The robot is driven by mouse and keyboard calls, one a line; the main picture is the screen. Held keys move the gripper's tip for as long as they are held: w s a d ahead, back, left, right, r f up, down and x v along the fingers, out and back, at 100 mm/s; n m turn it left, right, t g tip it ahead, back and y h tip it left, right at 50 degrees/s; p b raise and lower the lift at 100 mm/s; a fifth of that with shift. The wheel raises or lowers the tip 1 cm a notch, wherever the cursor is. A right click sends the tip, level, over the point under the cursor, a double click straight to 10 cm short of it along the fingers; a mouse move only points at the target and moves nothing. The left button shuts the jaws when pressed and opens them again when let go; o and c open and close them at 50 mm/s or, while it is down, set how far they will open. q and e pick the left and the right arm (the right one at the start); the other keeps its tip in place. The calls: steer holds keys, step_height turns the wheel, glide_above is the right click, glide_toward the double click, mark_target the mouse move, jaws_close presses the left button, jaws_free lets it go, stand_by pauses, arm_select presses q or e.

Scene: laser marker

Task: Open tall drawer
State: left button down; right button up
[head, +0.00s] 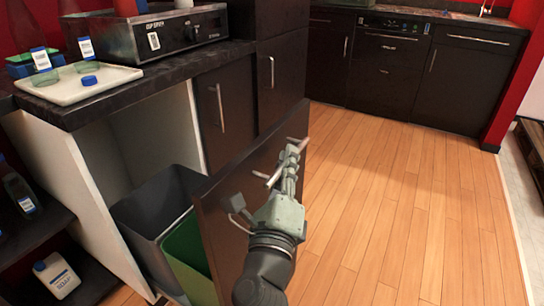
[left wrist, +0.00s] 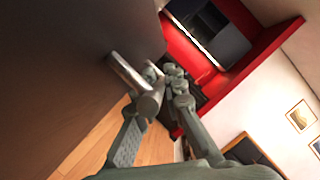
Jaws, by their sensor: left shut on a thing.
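The tall drawer stands pulled out from the counter in the head view, its dark brown front panel (head: 222,222) well forward of the cabinet. A grey bin (head: 150,190) and a green bin (head: 190,250) show behind the panel. My left gripper (head: 288,160) is at the outer face of the panel, shut on the metal handle (head: 272,178). In the left wrist view, the fingers of my left gripper (left wrist: 160,85) close around the handle bar (left wrist: 130,78), beside the dark panel (left wrist: 60,70). Part of the handle is hidden by the fingers. My right gripper is not in view.
Dark cabinets with bar handles (head: 220,108) stand beside the opening. The countertop holds a hot plate (head: 155,38) and a white tray (head: 80,84). An open shelf with bottles (head: 55,275) is at lower left. The wooden floor (head: 400,200) to the right is clear.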

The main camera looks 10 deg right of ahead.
arm_select(q)
steer(key=shift+s+d, duration=0.2)
steer(key=shift+d, duration=0.1)
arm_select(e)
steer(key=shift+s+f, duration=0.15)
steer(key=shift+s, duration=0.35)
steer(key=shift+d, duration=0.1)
arm_select(q)
steer(key=c, duration=1.6)
jaws_free()
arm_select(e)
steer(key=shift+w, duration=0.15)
arm_select(q)
steer(key=shift+s, duration=0.1)
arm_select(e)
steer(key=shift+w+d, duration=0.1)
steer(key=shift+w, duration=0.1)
arm_select(q)
steer(key=v, duration=1.2)
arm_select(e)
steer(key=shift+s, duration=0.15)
